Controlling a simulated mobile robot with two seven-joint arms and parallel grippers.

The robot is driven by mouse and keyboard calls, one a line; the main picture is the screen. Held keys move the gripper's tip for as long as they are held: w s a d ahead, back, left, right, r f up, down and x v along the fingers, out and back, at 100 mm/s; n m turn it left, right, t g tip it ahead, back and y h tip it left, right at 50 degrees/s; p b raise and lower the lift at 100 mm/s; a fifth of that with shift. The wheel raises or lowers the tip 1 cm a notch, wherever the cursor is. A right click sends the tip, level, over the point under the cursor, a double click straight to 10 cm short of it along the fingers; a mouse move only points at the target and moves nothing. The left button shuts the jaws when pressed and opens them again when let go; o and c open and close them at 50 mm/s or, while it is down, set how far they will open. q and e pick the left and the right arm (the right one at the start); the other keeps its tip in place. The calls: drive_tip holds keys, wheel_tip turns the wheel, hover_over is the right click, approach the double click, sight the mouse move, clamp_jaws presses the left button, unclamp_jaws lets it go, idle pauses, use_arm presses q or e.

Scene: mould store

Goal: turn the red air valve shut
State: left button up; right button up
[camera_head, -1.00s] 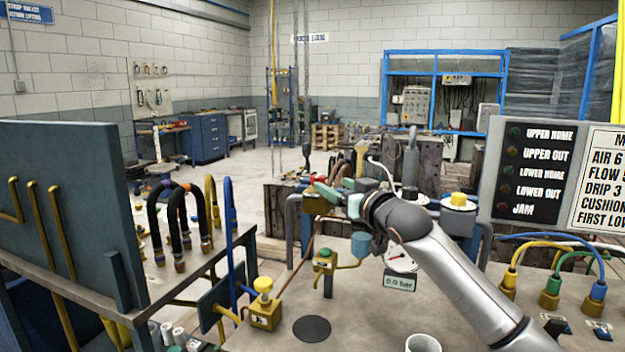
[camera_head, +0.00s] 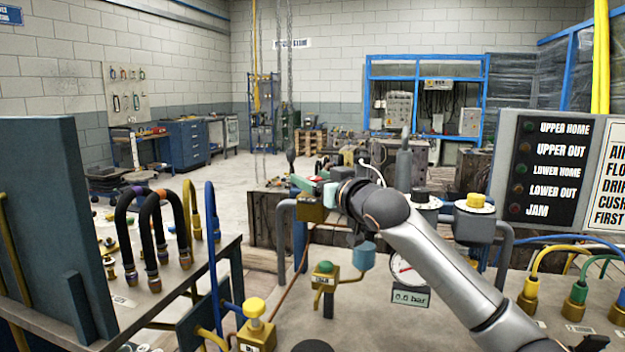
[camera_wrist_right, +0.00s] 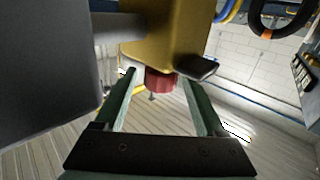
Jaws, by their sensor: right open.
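A red knob (camera_wrist_right: 160,81), which looks like the air valve's handle, shows in the right wrist view at the side of a yellow block (camera_wrist_right: 165,35). My right gripper (camera_wrist_right: 157,84) is open, with one green finger on each side of the knob. I cannot tell whether either finger touches it. In the head view my right arm reaches in from the lower right to a yellow block (camera_head: 312,208) on the bench, with the green fingers (camera_head: 303,184) just above it. The red knob is not clearly visible there. My left gripper is out of view.
A pressure gauge (camera_head: 404,268) with a bar readout stands under my right arm. Yellow-topped (camera_head: 255,308) and green-topped (camera_head: 324,268) fittings stand at the bench front. A blue upright panel (camera_head: 50,230) and black hoses (camera_head: 150,240) are left. An indicator board (camera_head: 545,170) stands right.

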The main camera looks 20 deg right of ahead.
drive_tip(key=c, duration=1.1)
clamp_jaws()
drive_tip(key=shift+a+h, duration=0.1)
drive_tip(key=shift+h, duration=0.2)
drive_tip(key=shift+m+h, duration=0.3)
drive_tip(key=shift+m, duration=0.1)
drive_tip(key=o, duration=1.1)
unclamp_jaws()
drive_tip(key=shift+p, duration=0.35)
